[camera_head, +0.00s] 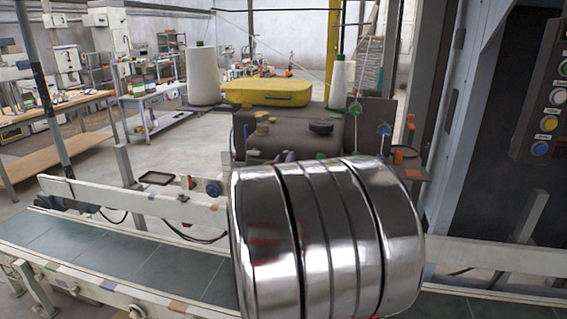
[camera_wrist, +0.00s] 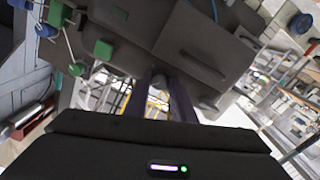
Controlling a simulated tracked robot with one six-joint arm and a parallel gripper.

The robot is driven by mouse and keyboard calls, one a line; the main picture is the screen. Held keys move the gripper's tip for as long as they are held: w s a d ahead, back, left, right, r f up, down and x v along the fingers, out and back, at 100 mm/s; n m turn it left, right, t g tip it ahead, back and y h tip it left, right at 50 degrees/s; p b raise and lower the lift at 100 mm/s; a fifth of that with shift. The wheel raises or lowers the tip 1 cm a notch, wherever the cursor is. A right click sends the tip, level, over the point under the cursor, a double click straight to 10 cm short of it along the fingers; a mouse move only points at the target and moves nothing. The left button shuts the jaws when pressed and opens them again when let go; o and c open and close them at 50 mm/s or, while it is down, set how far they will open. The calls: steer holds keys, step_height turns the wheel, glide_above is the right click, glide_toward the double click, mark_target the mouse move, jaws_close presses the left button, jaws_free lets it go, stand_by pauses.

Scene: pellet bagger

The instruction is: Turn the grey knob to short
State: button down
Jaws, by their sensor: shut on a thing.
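In the wrist view my gripper (camera_wrist: 163,82) reaches to the dark grey machine head, its two narrow dark fingers close together. It is shut on the grey knob (camera_wrist: 160,80), a small rounded piece between the fingertips that is mostly hidden by them. Any marks around the knob cannot be read. In the head view the dark grey machine head (camera_head: 300,130) stands behind the conveyor. My shiny arm link covers its lower part, so the gripper and the grey knob do not show there.
The conveyor belt (camera_head: 110,255) with its pale side rail (camera_head: 130,203) runs across the front. White thread cones (camera_head: 203,78) and a yellow cover (camera_head: 268,92) are at the machine. A button panel (camera_head: 548,110) is at right.

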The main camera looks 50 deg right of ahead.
steer(key=shift+s+r+n, duration=0.1)
steer(key=shift+n, duration=3.8)
steer(key=c, duration=1.5)
jaws_free()
steer(key=v, duration=1.3)
steer(key=shift+s+a, duration=0.15)
steer(key=shift+a, duration=0.15)
